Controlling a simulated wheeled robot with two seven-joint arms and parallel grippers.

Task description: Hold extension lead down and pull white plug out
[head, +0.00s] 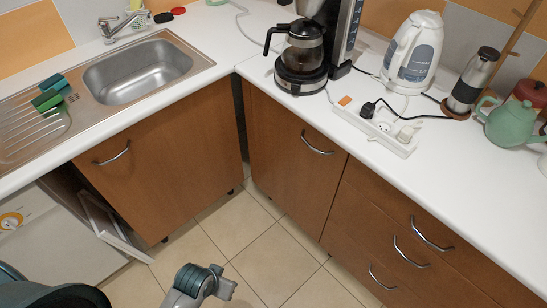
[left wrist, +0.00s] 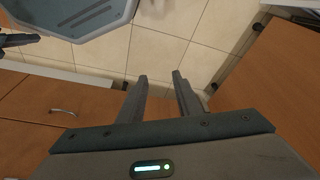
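The white extension lead (head: 375,127) lies on the right counter near its front edge. The white plug (head: 405,134) sits in its right end. A black plug (head: 368,109) with a black cord is at its left part. My left gripper (left wrist: 160,78) shows in the left wrist view with its fingers apart and nothing between them, above the floor and well away from the lead. A grey and teal link of my arm shows at the bottom of the head view. A dark finger-like part at the left edge of the left wrist view may be my right gripper; its state is unclear.
A coffee maker (head: 303,55) stands left of the lead and a white kettle (head: 413,52) behind it. A grinder (head: 472,82) and a green teapot (head: 517,122) stand to the right. The counter front by the lead is clear. A sink (head: 137,70) is at left.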

